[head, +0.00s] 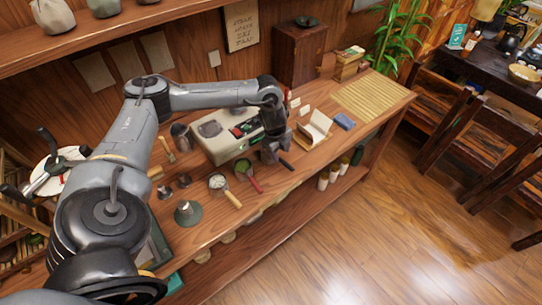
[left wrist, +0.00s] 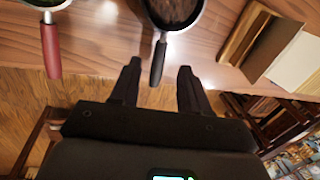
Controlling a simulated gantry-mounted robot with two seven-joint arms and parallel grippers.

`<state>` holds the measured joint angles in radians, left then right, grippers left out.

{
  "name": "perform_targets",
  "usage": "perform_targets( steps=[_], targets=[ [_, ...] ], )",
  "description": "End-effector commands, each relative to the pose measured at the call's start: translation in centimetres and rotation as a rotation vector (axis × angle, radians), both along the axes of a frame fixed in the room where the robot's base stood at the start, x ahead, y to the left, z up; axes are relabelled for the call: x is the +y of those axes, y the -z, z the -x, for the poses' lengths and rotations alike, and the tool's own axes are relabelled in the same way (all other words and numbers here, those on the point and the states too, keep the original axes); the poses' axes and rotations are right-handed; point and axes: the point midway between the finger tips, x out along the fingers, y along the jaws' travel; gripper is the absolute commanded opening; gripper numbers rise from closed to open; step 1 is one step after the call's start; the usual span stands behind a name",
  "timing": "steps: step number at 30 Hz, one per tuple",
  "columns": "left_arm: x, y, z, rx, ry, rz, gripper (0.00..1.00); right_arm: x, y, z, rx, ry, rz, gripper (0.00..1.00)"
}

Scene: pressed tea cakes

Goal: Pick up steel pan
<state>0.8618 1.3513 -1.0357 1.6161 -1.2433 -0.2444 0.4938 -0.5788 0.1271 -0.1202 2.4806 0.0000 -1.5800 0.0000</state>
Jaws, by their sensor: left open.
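A small steel pan (left wrist: 201,18) with dark contents is at the top of the left wrist view, partly cut off. Its black handle (left wrist: 159,58) points towards my left gripper (left wrist: 159,70). The gripper is open, and the handle's end shows between its two fingertips; I cannot tell whether they touch. In the head view my left gripper (head: 272,154) hangs over the counter and hides most of this pan; its dark handle (head: 286,164) sticks out to the right. My right gripper is not in view.
A red-handled pan (head: 243,166) with green contents and a wooden-handled pan (head: 217,182) with pale contents stand to the left. A beige machine (head: 215,143) is behind. A card holder (head: 314,129) and a blue item (head: 344,121) are to the right. A bamboo mat (head: 372,96) lies beyond.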

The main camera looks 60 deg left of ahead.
Motion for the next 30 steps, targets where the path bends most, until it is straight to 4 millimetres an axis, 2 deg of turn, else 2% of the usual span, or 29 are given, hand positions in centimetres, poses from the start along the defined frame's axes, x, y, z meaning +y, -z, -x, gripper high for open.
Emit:
perform_targets(
  steps=[3, 11, 21, 30],
  targets=[
    [0.0, 1.4, -0.3, 0.000, 0.000, 0.000, 0.46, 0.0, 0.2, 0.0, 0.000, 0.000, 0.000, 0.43],
    [0.2, 2.8, -0.5, -0.001, 0.001, 0.000, 0.46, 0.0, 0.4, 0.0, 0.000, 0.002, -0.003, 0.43],
    [0.5, 6.7, -1.2, 0.000, 0.001, 0.001, 0.46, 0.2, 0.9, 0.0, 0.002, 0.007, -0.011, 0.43],
    [0.5, 7.1, -1.3, -0.001, 0.002, 0.000, 0.46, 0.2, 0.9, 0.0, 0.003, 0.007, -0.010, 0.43]
  ],
)
